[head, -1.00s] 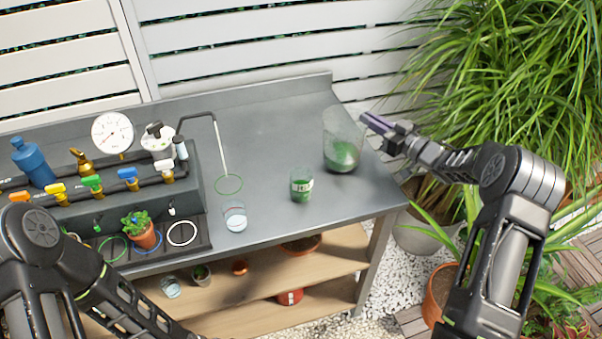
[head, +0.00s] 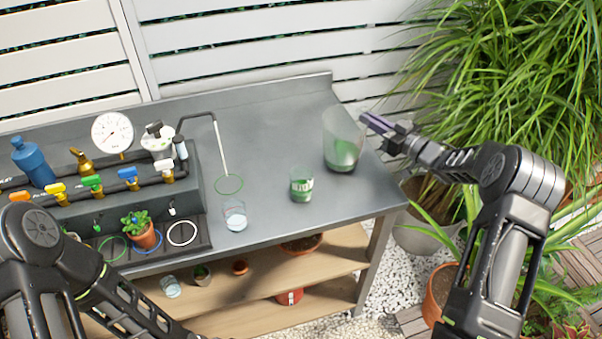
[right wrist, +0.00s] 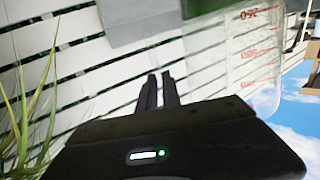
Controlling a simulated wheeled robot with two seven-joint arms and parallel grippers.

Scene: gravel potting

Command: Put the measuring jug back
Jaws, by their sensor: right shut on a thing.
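The measuring jug (head: 342,135) is a tall clear vessel with green showing through its lower part, upright at the right end of the grey bench. I cannot tell whether its base touches the bench top. My right gripper (head: 368,120) is at the jug's upper right side, shut on it; the exact grip is unclear. In the right wrist view the fingers (right wrist: 158,90) are close together, beside the jug's clear wall (right wrist: 248,55) with red graduation marks. My left arm enters at the lower left; its gripper is out of view.
A small glass with green and white on it (head: 301,185) and a clear cup (head: 235,216) stand near the bench front. A green ring (head: 229,185) lies behind the cup. Valves and a gauge (head: 112,134) fill the left. The back middle is clear.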

